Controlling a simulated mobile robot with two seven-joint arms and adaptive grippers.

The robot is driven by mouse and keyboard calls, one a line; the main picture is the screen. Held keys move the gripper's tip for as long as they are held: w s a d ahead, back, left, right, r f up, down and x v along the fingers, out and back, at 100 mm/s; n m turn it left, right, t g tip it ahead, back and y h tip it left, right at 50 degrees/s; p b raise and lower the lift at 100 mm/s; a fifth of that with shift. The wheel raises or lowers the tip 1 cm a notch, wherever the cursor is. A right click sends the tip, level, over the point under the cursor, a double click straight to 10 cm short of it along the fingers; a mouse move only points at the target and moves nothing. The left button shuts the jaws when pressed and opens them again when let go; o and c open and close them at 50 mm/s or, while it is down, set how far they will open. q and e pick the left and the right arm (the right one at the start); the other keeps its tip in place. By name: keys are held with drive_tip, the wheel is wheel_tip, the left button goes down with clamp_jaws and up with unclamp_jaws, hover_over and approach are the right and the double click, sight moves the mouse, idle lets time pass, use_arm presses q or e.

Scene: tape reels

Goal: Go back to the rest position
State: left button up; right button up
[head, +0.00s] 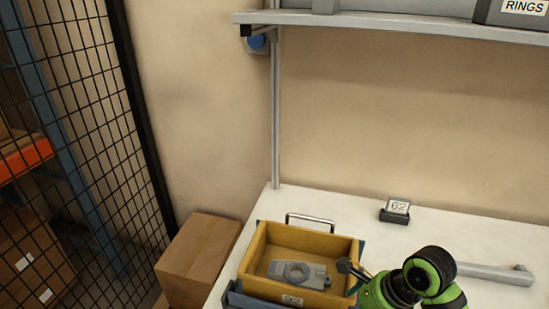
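A green and black arm (436,272) of mine comes in from the lower right edge, so I take it as my right one. A small dark part at its left end, probably my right gripper (347,267), is at the right wall of a yellow bin (307,239). I cannot tell whether it touches the bin or whether it is open or shut. A grey flat part with a round hole (312,274) lies in the bin. My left gripper is not in view.
The bin stands on a white bench (340,206). A shelf (400,24) hangs above. A cardboard box (197,262) and a black mesh fence (90,110) are at the left.

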drive_tip(key=s+d+f+n+t+h, duration=0.1)
drive_tip(key=s+d+f+n+h, duration=0.1)
drive_tip(key=s+f+n, duration=0.65)
drive_tip(key=s+d+f+n+t+h, duration=0.15)
drive_tip(key=s+n, duration=0.45)
drive_tip(key=n, duration=0.7)
wheel_tip(320, 180, down, 29)
drive_tip(key=s+g+b, duration=0.2)
drive_tip(key=b, duration=0.4)
use_arm(q)
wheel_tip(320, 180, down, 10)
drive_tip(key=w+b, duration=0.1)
drive_tip(key=b, duration=0.3)
use_arm(e)
drive_tip(key=s+d+f+g, duration=0.1)
drive_tip(key=s+d+f, duration=0.1)
drive_tip(key=s+f, duration=1.2)
wheel_tip(320, 180, down, 3)
drive_tip(key=shift+s+f, duration=0.1)
drive_tip(key=shift+s, duration=0.3)
drive_tip(key=shift+h, duration=0.25)
